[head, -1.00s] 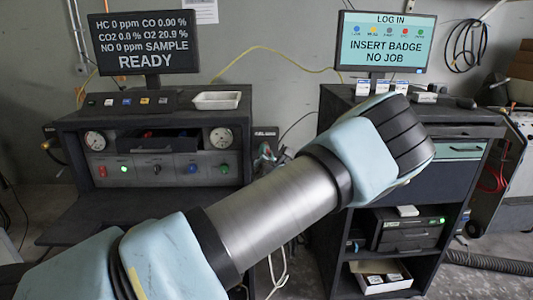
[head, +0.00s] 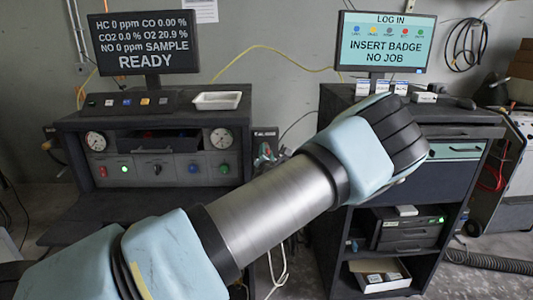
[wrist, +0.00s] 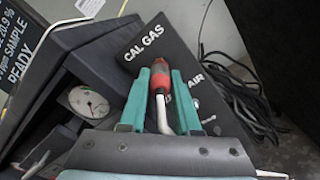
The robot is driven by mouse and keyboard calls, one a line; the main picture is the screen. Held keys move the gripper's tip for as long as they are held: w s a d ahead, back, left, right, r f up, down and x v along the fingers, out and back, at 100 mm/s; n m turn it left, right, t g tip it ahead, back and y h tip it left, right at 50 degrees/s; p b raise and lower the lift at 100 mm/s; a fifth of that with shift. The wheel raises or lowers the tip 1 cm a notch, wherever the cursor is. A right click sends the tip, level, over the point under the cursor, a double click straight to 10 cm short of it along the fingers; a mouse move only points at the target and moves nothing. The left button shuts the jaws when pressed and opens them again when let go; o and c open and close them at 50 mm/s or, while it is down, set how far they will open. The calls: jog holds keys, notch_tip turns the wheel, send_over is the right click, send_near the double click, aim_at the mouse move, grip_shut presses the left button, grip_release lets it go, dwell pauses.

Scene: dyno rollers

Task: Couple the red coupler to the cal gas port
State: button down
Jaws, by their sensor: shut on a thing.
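A red coupler (wrist: 160,75) sits between the teal fingers of my gripper (wrist: 160,82) in the wrist view, and the gripper is shut on it. A pale hose (wrist: 164,118) runs from the coupler back toward the palm. The coupler's far end points at the dark panel (wrist: 128,52), just below the CAL GAS lettering (wrist: 143,36). The cal gas port is hidden behind the coupler, so I cannot tell whether they touch.
The gauge console (head: 158,168) stands left and a dark cabinet (head: 455,132) right.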

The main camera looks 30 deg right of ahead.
jog(key=shift+w+d+r+p, duration=0.2)
jog(key=shift+w+p, duration=0.2)
jog(key=shift+w, duration=0.15)
jog(key=c, duration=0.5)
grip_release()
jog(key=shift+f, duration=0.15)
jog(key=shift+c, duration=0.2)
